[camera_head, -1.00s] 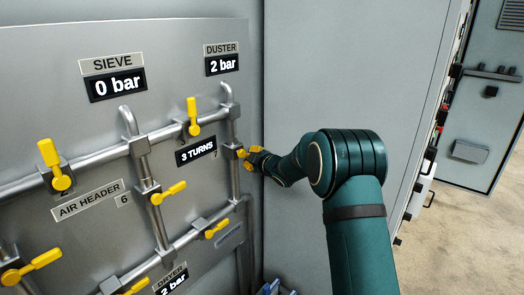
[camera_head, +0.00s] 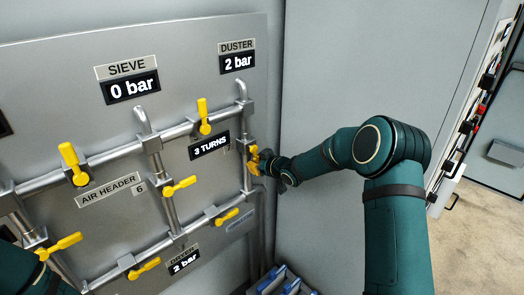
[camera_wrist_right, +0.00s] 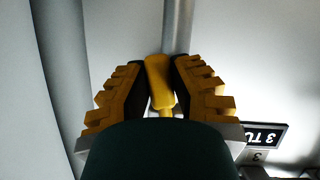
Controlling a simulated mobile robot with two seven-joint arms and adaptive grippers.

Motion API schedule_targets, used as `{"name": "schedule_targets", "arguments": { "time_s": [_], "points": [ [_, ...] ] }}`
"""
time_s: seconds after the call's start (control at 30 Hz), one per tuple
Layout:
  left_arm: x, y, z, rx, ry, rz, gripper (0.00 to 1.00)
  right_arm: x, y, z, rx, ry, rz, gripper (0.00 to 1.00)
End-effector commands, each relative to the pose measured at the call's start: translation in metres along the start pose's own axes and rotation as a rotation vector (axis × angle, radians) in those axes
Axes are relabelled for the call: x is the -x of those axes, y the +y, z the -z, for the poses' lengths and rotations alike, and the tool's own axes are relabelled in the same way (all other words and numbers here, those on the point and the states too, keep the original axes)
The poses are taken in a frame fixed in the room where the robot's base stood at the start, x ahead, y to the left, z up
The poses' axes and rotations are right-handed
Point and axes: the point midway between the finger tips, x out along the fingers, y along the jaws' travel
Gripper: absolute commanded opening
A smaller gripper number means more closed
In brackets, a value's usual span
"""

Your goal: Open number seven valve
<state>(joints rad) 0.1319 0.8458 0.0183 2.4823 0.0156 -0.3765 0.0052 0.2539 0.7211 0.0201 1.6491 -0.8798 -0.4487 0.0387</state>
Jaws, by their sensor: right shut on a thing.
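The number seven valve has a yellow handle on the right-hand vertical pipe, beside the "3 TURNS" sign (camera_head: 209,145) and a small tag. In the right wrist view the handle (camera_wrist_right: 159,82) stands between the two fingers. My right gripper (camera_head: 257,160) is shut on this handle; its yellow ribbed fingers (camera_wrist_right: 160,85) are on both sides of it. In the head view the fingers and handle overlap, so the handle's exact angle is hard to tell. Part of my left arm shows at the lower left, but its gripper is out of view.
Other yellow valve handles sit on the panel, including an upright one (camera_head: 203,116) above the sign and a slanted one (camera_head: 181,186) near tag 6. The DUSTER display (camera_head: 237,62) reads 2 bar, SIEVE (camera_head: 130,87) 0 bar. A plain grey wall (camera_head: 330,80) stands right of the panel.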

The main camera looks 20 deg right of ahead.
Motion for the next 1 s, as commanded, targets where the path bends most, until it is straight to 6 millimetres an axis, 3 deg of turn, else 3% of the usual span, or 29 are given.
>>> {"name": "schedule_targets", "arguments": {
  "time_s": [0.03, 0.3, 0.97, 1.0],
  "points": [
    [0.013, 0.004, 0.002, 0.001, 0.0, -0.002, 0.47, 0.002, -0.001, 0.005, -0.031, 0.0, 0.014, 0.0],
    [0.037, 0.012, 0.004, -0.001, -0.002, -0.008, 0.47, 0.001, -0.01, 0.004, -0.153, 0.003, 0.065, 0.0],
    [0.045, 0.014, 0.004, 0.0, -0.003, -0.01, 0.47, -0.001, -0.015, 0.003, -0.203, 0.004, 0.088, 0.0],
    [0.045, 0.014, 0.005, 0.0, -0.003, -0.01, 0.47, -0.001, -0.015, 0.003, -0.203, 0.003, 0.088, 0.34]
  ]
}}
